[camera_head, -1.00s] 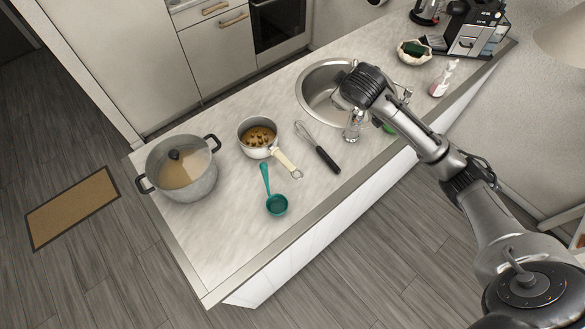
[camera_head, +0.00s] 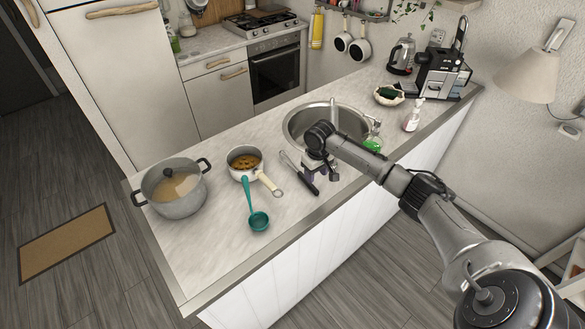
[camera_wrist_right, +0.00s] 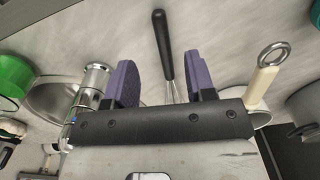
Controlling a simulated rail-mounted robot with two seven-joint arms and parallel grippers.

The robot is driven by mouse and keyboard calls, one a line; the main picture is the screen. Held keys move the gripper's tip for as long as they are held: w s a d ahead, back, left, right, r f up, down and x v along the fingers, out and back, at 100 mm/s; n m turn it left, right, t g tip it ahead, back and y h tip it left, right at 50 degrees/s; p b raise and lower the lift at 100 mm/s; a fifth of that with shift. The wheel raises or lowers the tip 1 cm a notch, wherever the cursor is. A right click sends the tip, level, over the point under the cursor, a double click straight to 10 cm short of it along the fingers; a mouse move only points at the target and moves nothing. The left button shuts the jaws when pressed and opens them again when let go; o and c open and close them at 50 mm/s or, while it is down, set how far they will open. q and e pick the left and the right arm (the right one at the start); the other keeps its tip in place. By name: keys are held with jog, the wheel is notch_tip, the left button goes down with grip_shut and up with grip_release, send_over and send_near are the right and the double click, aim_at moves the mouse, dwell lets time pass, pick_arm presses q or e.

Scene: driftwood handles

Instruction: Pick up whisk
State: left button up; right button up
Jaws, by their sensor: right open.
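The whisk (camera_head: 300,173) lies on the counter between the sink and the small saucepan, with a black handle toward the counter's front edge and thin wires toward the back. In the right wrist view the whisk's handle (camera_wrist_right: 161,40) stands upright in the picture, and its wires run down between the fingers and behind the gripper body. My right gripper (camera_head: 318,176) is close beside the whisk, above the counter. In the wrist view my right gripper (camera_wrist_right: 163,84) is open, its two purple pads apart with nothing gripped. My left gripper is not in view.
Left of the whisk are a small saucepan (camera_head: 244,163) with a cream handle, a teal ladle (camera_head: 258,220) and a large lidded pot (camera_head: 182,193). The sink (camera_head: 292,124) is behind my right gripper.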

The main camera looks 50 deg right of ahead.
aim_at(315, 189)
jog(key=shift+s+f, duration=0.1)
jog(key=shift+f, duration=3.8)
jog(key=shift+c, duration=0.5)
grip_shut()
